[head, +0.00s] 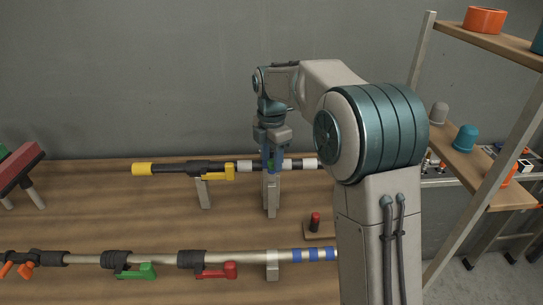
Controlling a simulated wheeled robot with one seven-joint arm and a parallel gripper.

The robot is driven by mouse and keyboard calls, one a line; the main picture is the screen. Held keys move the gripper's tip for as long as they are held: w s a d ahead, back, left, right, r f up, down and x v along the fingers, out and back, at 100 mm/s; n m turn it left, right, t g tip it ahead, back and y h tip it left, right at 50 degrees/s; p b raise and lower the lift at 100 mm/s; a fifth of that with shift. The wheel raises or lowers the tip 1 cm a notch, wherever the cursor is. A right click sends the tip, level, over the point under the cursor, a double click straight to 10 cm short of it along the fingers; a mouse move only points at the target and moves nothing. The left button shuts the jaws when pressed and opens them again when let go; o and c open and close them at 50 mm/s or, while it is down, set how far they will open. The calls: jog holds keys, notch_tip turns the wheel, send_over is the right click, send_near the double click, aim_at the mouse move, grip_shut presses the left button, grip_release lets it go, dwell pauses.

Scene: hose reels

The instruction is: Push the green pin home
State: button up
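My gripper (272,163) points down over the far pole on the bench, near a grey upright bracket (272,197). A small patch of green (270,163) shows between or just behind its blue fingers; it may be the green pin, but it is too small and covered to be sure. I cannot tell whether the fingers are closed on it or only around it. The far pole (218,168) has a yellow end, a yellow lever (221,174) and white bands.
A near pole (174,260) carries a green lever (140,271), a red lever (217,271) and blue bands. A red-topped black peg (315,222) stands on a small wooden block. A shelf (497,42) rises at the right. Bare wooden bench (95,215) lies between the poles.

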aim_at(272, 161)
notch_tip(272, 161, up, 14)
dwell(0.6)
jog(key=shift+f, duration=0.1)
jog(key=s+d+f+m+t, duration=0.1)
jog(key=s+d+f+m, duration=0.3)
jog(key=s+m, duration=0.4)
jog(key=s+d+f+m+t, duration=0.1)
jog(key=s+d+f+m, duration=0.3)
jog(key=s+m, duration=0.4)
jog(key=s+d+f+m+t, duration=0.1)
jog(key=s+d+f+m, duration=0.2)
jog(key=s, duration=1)
notch_tip(272, 161, down, 3)
jog(key=m, duration=0.5)
jog(key=shift+d+f, duration=0.2)
jog(key=shift+d, duration=0.2)
